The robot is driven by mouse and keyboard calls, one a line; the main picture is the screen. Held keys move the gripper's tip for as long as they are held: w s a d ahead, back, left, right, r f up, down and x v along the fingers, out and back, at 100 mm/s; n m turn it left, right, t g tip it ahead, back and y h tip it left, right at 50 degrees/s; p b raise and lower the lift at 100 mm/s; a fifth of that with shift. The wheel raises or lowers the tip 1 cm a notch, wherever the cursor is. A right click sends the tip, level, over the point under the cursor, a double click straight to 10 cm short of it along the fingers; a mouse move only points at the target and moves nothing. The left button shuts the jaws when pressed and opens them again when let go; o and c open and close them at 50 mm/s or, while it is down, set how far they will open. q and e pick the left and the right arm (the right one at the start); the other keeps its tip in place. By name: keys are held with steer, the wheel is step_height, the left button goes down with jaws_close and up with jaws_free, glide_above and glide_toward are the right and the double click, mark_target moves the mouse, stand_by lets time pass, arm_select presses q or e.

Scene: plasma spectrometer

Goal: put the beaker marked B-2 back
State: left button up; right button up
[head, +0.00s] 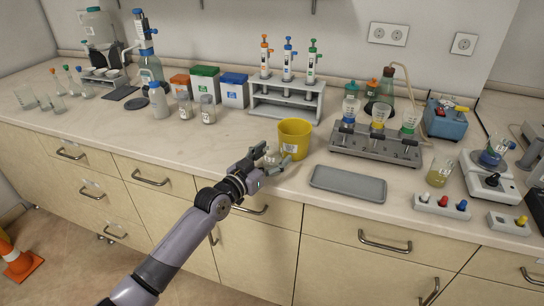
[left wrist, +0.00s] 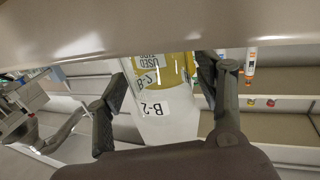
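In the head view my left gripper (head: 268,157) is at the counter, just left of the yellow bin, and hides most of the beaker. My right gripper is not in view.
The yellow bin (head: 294,138) stands close behind the beaker. A grey tray (head: 347,184) lies to the right near the front edge. A pipette rack (head: 286,102) stands further back. The counter left of my gripper is clear.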

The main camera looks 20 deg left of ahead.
arm_select(q)
steer(key=shift+r, duration=0.15)
steer(key=v, duration=1.2)
steer(key=s+f+n+g+y, duration=0.15)
steer(key=s+f, duration=0.25)
steer(key=f, duration=0.9)
steer(key=s+f+g+y, duration=0.25)
steer(key=s+f, duration=0.25)
steer(key=f, duration=0.8)
steer(key=s+f+n+g+y, duration=0.1)
steer(key=s+f+g, duration=0.25)
steer(key=f, duration=1.05)
steer(key=s+f+g, duration=0.2)
steer(key=s+f, duration=0.5)
steer(key=s, duration=0.5)
steer(key=s+f+g, duration=0.3)
steer(key=s+f, duration=0.4)
steer(key=s, duration=0.5)
steer(key=s+f+m+g+y, duration=0.1)
steer(key=s+f+g, duration=0.2)
steer(key=s+f, duration=0.4)
steer(key=s, duration=0.5)
steer(key=shift+s+d+f, duration=0.3)
steer(key=shift+s+f, duration=0.05)
steer(key=shift+s, duration=0.05)
